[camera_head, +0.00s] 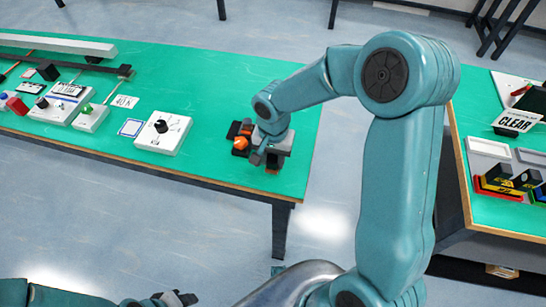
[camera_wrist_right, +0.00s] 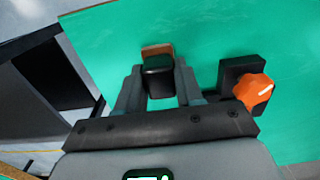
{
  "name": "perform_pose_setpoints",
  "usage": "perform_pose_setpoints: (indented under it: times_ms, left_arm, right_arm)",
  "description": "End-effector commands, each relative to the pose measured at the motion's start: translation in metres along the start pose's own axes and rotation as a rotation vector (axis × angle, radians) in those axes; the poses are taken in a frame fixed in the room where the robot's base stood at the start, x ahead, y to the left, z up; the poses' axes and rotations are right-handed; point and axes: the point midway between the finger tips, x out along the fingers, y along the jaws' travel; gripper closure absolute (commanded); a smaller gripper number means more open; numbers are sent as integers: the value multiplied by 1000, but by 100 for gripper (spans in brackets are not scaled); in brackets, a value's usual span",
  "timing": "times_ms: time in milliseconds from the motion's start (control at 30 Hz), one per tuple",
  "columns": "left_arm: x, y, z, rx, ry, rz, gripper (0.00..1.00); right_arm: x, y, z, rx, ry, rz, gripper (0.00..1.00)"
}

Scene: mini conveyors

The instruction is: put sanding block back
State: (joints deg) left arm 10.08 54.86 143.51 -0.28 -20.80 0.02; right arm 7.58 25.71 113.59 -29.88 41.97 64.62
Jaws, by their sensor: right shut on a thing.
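The sanding block (camera_wrist_right: 157,66), black with a brown face, sits between the two fingers of my right gripper (camera_wrist_right: 156,84) in the wrist view. The gripper is shut on it. In the head view my right gripper (camera_head: 264,157) is low over the green table's right end, and a brown part of the block (camera_head: 272,169) shows beneath it. Whether the block touches the table is hard to tell. My left gripper (camera_head: 176,299) shows only partly at the bottom edge, away from the table; its jaws are unclear.
An orange knob on a black base (camera_wrist_right: 254,91) stands close beside the gripper. White control boxes (camera_head: 162,134) line the green table (camera_head: 215,80) to the left. On the right table are grey trays (camera_head: 487,150), colored blocks and a CLEAR sign (camera_head: 516,121). A floor gap separates the tables.

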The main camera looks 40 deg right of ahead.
Motion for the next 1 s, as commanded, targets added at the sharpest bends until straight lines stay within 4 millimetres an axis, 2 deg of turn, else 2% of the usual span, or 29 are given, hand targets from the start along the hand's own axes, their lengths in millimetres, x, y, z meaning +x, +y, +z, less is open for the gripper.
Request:
perform_pose_setpoints:
  times_ms: [300, 333, 400, 667, 767, 867, 1000]
  left_arm:
    - [5, -2, 0, 0, 0, 0, 57]
    - [4, -1, 0, 0, 0, 0, 57]
    - [3, -1, 0, 0, 0, 0, 57]
    - [3, -1, 0, 0, 0, 0, 57]
    - [-3, 1, 0, 0, 0, 0, 57]
    - [-3, 1, 0, 0, 0, 0, 57]
    - [-6, 2, 0, 0, 0, 0, 57]
  right_arm:
    - [4, 0, 0, -1, 1, 0, 92]
    - [3, 0, 0, -1, 1, 0, 57]
    - [2, 0, 0, -1, 0, 0, 38]
    - [2, 0, 0, -1, 0, 0, 38]
    - [-4, 0, 0, -1, 0, 0, 38]
    - [-18, -1, -1, -1, 5, -3, 38]
    - [-52, -1, -1, 0, 6, -5, 38]
